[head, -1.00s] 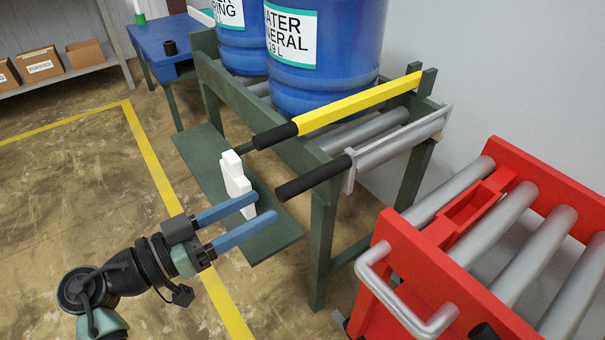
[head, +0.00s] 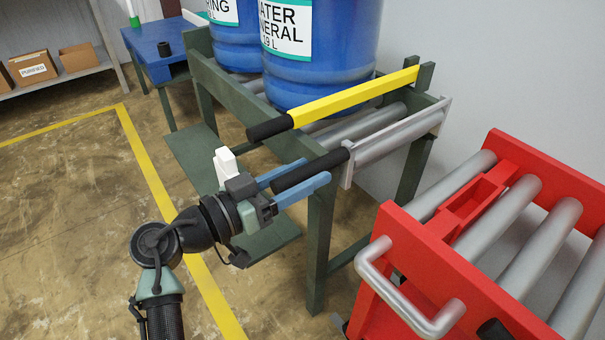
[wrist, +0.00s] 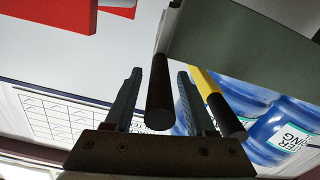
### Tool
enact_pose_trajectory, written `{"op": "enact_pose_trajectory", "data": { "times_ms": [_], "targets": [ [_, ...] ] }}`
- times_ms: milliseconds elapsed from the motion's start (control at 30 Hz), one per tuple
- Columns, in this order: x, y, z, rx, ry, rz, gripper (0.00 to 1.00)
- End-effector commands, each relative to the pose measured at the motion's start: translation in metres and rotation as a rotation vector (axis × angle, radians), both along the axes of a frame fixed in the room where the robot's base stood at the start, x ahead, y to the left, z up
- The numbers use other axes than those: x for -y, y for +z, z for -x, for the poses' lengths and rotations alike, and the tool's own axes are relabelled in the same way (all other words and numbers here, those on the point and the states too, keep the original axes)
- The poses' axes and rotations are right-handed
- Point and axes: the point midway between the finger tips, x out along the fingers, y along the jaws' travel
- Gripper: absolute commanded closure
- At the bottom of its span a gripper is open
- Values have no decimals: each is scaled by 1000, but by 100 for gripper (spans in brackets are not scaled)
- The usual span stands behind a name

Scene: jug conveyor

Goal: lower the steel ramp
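The steel ramp (head: 400,139) is a grey plate at the right end of the green roller conveyor (head: 246,106), raised upright. Its black handle grip (head: 311,171) sticks out to the left. My gripper (head: 294,180) is open, with its blue fingers on either side of this grip; whether they touch it cannot be told. In the wrist view the ramp's black grip (wrist: 159,95) lies between the two fingers. A yellow bar (head: 355,97) with its own black grip lies across the conveyor just behind, in front of the blue jugs (head: 318,55).
A red roller cart (head: 455,250) with a grey handle stands to the right of the conveyor, with a gap between. A white object (head: 226,167) stands on the green lower shelf (head: 190,155). A blue table (head: 158,47) is at the back left.

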Motion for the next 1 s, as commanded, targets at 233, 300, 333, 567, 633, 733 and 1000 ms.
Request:
{"op": "enact_pose_trajectory", "data": {
  "times_ms": [233,300,333,567,633,733,1000],
  "targets": [
    [0,0,0,0,0,0,92],
    [0,0,0,0,0,0,100],
    [0,0,0,0,0,0,100],
    [0,0,0,0,0,0,100],
    [0,0,0,0,0,0,100],
    [0,0,0,0,0,0,100],
    [-1,0,0,0,0,0,100]
  ]
}}
